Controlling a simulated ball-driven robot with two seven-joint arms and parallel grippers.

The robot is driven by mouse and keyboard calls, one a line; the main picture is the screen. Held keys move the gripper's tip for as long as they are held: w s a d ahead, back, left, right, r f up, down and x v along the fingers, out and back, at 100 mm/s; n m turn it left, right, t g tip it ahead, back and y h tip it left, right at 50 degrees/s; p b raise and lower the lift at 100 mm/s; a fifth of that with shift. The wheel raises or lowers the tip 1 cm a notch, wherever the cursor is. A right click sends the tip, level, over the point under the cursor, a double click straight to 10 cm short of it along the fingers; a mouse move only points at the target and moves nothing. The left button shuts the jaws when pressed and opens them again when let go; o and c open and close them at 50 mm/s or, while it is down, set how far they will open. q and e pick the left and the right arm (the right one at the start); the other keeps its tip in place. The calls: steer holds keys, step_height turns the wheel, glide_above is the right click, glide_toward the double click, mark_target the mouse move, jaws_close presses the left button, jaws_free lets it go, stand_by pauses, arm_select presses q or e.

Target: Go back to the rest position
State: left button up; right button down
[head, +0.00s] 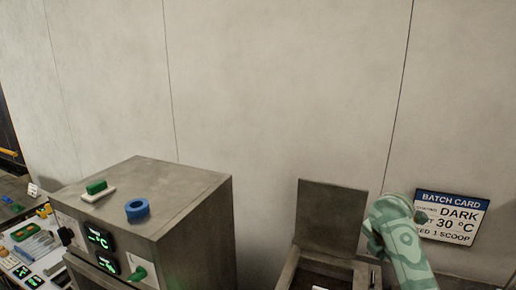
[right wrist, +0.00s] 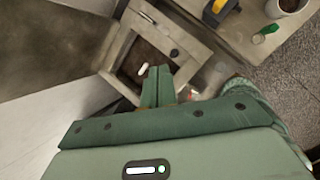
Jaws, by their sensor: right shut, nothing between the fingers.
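My right arm (head: 405,245), green and mottled, rises at the lower right of the head view, beside an open metal box. In the right wrist view my right gripper (right wrist: 158,88) is shut and empty, its two green fingers together. It points toward the square metal opening (right wrist: 118,62), which has dark brown contents and a small white piece (right wrist: 143,70) in it. Whether the fingertips are above or inside the opening I cannot tell. My left gripper is in neither view.
A steel cabinet (head: 200,225) with green displays stands left of centre, a blue ring (head: 137,209) and green block (head: 96,187) on top. The box's raised lid (head: 331,222) stands near my right arm. A batch card (head: 451,216) hangs on the wall. A crowded bench lies far left.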

steer(key=s+f+m, duration=0.5)
steer(key=s+f, duration=0.3)
steer(key=f, duration=0.1)
steer(key=s+a+m+t+h, duration=0.25)
steer(key=s+m, duration=0.85)
steer(key=s, duration=1.2)
steer(key=s+a+f+g+y+b, duration=0.15)
steer(key=f+b, duration=0.55)
steer(key=f, duration=1.3)
steer(key=s+a+f+g+y+b, duration=0.1)
steer(key=a+f+y+b, duration=0.35)
steer(key=f, duration=1.45)
steer(key=s+d+f+m+g+b, duration=0.1)
steer(key=s+f+b, duration=0.6)
steer(key=f, duration=0.8)
steer(key=s+d+f+m+g+b, duration=0.1)
steer(key=s+f+b, duration=0.6)
steer(key=s+f, duration=0.7)
steer(key=shift+f+m+g+b, duration=0.3)
steer(key=shift+f+m+g, duration=0.1)
steer(key=shift+m+g, duration=0.2)
steer(key=shift+h, duration=0.25)
